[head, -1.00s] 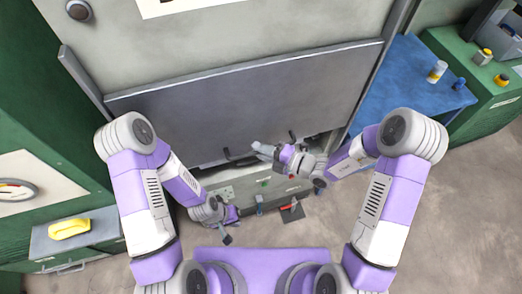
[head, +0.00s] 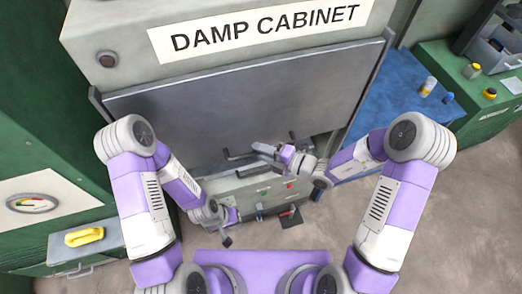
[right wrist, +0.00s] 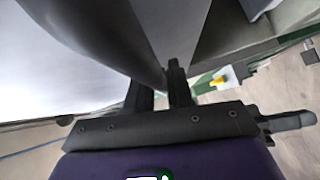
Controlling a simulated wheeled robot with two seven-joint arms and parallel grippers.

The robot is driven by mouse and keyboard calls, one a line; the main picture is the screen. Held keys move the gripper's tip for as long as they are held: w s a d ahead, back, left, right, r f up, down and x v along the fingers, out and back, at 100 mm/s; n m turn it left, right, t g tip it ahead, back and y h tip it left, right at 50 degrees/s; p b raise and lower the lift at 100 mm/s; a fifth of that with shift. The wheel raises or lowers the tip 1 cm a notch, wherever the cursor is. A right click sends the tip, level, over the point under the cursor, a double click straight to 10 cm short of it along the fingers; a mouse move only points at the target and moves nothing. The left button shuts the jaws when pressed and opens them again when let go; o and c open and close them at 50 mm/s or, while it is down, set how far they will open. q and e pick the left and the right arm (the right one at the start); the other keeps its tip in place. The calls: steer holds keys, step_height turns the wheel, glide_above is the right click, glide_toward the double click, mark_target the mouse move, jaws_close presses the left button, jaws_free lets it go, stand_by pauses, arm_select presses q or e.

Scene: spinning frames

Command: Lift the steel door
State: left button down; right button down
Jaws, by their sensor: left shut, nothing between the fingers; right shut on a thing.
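The steel door (head: 230,110) is a flat grey panel on the front of the damp cabinet, between two side rails. A dark bar handle (head: 236,156) stands out from its lower part. My right gripper (head: 262,149) is at this handle, shut on it. In the right wrist view the shut fingers (right wrist: 165,90) point at a grey surface; the grip itself is partly hidden. A dark gap shows under the door at its lower right. My left gripper (head: 226,240) is shut and empty, low in front of the cabinet, apart from the door.
The cabinet's sign (head: 265,30) and a round button (head: 107,58) are above the door. A lower panel (head: 262,190) with small switches is below it. A blue table (head: 385,120) stands at the right. At the left is a green unit with a gauge (head: 34,202) and yellow handle (head: 84,237).

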steer(key=c, duration=1.1)
jaws_free()
steer(key=v, duration=0.7)
steer(key=shift+s+d, duration=0.2)
steer(key=shift+d, duration=0.05)
